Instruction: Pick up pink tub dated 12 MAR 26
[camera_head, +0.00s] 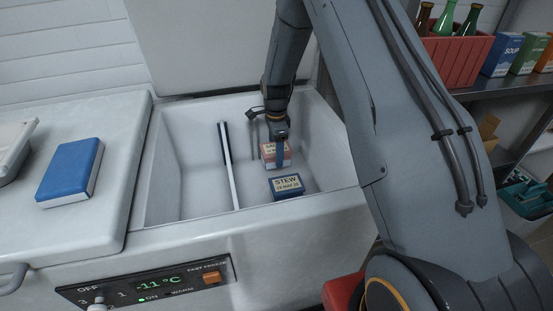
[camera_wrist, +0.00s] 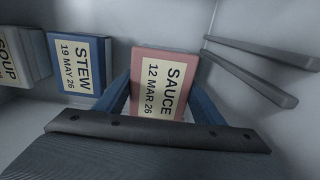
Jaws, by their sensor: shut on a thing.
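The pink tub (camera_wrist: 163,85) shows a label reading SAUCE 12 MAR 26 in the wrist view. In the head view the pink tub (camera_head: 268,155) is inside the chest freezer, partly hidden by my gripper. My gripper (camera_head: 279,160) reaches down into the freezer and is shut on this tub. In the wrist view its blue fingers (camera_wrist: 162,100) lie along both sides of the tub. I cannot tell whether the tub is off the freezer floor.
A blue STEW 19 MAY 26 tub (camera_head: 287,186) sits close by in the freezer. A SOUP tub (camera_wrist: 20,55) is at the wrist view's left edge. A white divider (camera_head: 229,165) stands left of the tubs. Two grey bars (camera_wrist: 250,72) run along the wall nearby.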

